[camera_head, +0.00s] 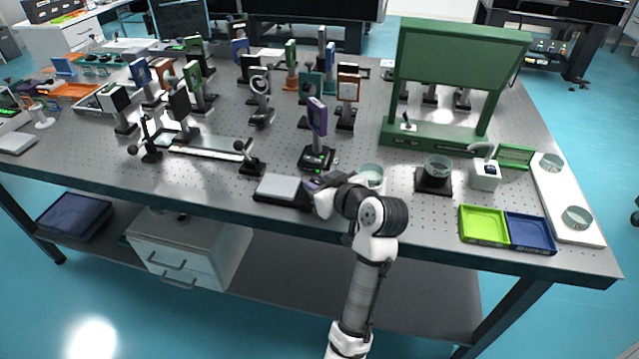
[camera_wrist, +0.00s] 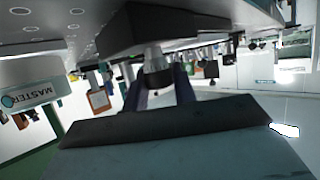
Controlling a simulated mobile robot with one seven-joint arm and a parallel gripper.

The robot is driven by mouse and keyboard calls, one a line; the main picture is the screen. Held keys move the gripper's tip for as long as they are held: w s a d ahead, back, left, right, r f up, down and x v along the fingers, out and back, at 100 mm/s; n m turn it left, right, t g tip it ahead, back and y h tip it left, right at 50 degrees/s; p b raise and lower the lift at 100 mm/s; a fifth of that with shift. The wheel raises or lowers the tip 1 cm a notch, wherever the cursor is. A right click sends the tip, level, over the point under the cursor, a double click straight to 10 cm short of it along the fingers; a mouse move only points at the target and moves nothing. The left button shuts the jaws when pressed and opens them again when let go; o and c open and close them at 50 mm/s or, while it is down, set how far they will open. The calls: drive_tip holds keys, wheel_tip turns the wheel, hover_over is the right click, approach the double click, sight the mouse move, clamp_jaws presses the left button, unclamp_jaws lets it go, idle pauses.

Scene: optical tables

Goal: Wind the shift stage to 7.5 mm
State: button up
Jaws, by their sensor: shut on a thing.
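The shift stage (camera_head: 316,158) is a black block with a small green-lit readout and an upright purple-framed optic (camera_head: 317,117) on top. It stands near the front of the table; the readout is too small to read. My gripper (camera_head: 317,184) is at the stage's front side. In the wrist view, which is upside down, the stage's dark underside and body (camera_wrist: 165,27) fill the top middle. A metal and black knob (camera_wrist: 156,70) sticks out from it. The purple fingers of my gripper (camera_wrist: 162,88) are shut on this knob, one on each side.
A grey-topped box (camera_head: 281,188) lies close left of my gripper, and a pale round cup (camera_head: 371,174) stands close right. A cup on a black block (camera_head: 435,178), green and blue trays (camera_head: 530,232) and a green frame (camera_head: 398,90) stand further right. Other mounted optics crowd behind.

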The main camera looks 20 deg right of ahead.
drive_tip(key=m+h+p, duration=0.1)
drive_tip(key=m+h, duration=0.2)
drive_tip(key=h, duration=0.1)
drive_tip(key=shift+a, duration=0.15)
drive_tip(key=m+h+p, duration=0.2)
drive_tip(key=m+h, duration=0.2)
drive_tip(key=shift+r+g, duration=0.1)
drive_tip(key=shift+g, duration=0.2)
drive_tip(key=shift+m+g+h+p, duration=0.5)
drive_tip(key=shift+m+g+h, duration=0.9)
drive_tip(key=shift+m+h, duration=0.8)
drive_tip(key=o, duration=1)
drive_tip(key=shift+s, duration=0.1)
